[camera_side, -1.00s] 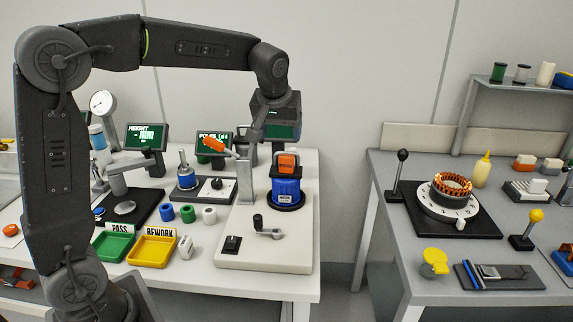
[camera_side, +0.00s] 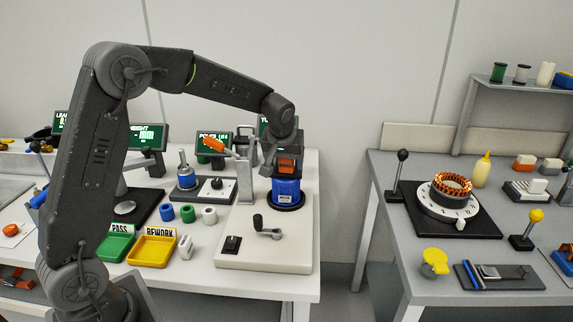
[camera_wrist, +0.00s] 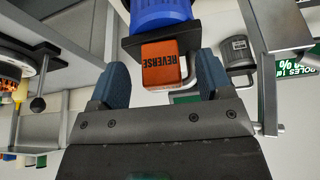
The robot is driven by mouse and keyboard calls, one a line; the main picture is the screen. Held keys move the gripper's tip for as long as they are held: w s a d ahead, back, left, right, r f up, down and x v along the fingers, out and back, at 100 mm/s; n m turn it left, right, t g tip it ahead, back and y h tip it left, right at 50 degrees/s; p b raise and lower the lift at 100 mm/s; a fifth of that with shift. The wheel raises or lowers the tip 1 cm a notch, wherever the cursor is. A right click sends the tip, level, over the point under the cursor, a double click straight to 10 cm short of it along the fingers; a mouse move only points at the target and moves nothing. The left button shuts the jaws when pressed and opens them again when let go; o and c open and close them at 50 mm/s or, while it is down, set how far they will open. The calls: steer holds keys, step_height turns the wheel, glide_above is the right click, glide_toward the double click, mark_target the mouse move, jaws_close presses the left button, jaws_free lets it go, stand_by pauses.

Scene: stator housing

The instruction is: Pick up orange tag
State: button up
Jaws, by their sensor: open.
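The orange tag (camera_wrist: 161,64), marked REVERSE, hangs at the blue stator housing (camera_wrist: 160,14) in the wrist view. In the side view the orange tag (camera_side: 286,165) sits on top of the blue housing (camera_side: 286,190). My gripper (camera_wrist: 160,84) is open, with one blue finger pad on each side of the tag and gaps between pads and tag. In the side view my gripper (camera_side: 284,158) is right at the tag and partly hides it.
An orange-handled lever on a grey post (camera_side: 243,170) stands just left of the housing. A crank (camera_side: 265,230) and black switch (camera_side: 232,244) are on the white base (camera_side: 290,257). A green tray (camera_side: 116,245) and yellow tray (camera_side: 153,250) lie to the left.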

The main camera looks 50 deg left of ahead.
steer(key=shift+x, duration=1.05)
